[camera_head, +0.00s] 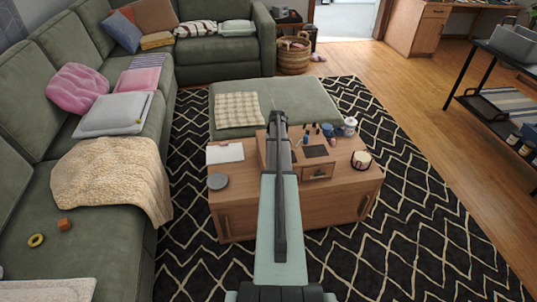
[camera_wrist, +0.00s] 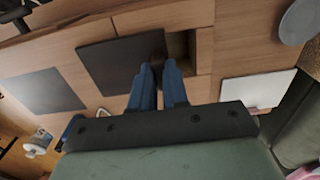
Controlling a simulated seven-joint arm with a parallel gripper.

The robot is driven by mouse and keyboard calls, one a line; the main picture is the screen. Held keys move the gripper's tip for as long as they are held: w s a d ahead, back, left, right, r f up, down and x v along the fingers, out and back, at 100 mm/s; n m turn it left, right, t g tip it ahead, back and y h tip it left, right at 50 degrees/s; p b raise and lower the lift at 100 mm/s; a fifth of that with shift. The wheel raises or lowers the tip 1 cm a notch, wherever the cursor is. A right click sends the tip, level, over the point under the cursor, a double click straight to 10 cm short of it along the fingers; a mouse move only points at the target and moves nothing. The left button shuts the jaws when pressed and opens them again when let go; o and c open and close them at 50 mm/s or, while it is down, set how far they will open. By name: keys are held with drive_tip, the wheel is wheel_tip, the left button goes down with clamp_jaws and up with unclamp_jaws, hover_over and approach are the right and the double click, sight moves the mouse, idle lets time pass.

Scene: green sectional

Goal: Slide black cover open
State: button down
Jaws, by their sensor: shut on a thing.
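A black cover (camera_wrist: 112,62) lies on top of a wooden box (camera_head: 264,150) on the low wooden cabinet. In the wrist view, a narrow open recess (camera_wrist: 180,46) shows to the right of the cover. My gripper (camera_wrist: 157,66) is over the cover's right edge, beside the recess. Its blue fingers are close together on a small dark part at that edge, which looks like a knob of the cover. The fingertips partly hide this part. In the head view, my arm hides the gripper's tips and this cover.
A second dark panel (camera_wrist: 45,90) lies flat to the left; it also shows in the head view (camera_head: 316,151). Several small bottles, a mug (camera_head: 349,125) and a candle (camera_head: 361,159) stand at the right. A white clipboard (camera_head: 225,152) and grey disc (camera_head: 217,181) lie left.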

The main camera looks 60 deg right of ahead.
drive_tip(key=s+d, duration=0.3)
drive_tip(key=shift+s+d, duration=0.15)
drive_tip(key=shift+d, duration=0.05)
drive_tip(key=c, duration=1.1)
unclamp_jaws()
wheel_tip(320, 180, up, 14)
drive_tip(key=shift+f, duration=0.1)
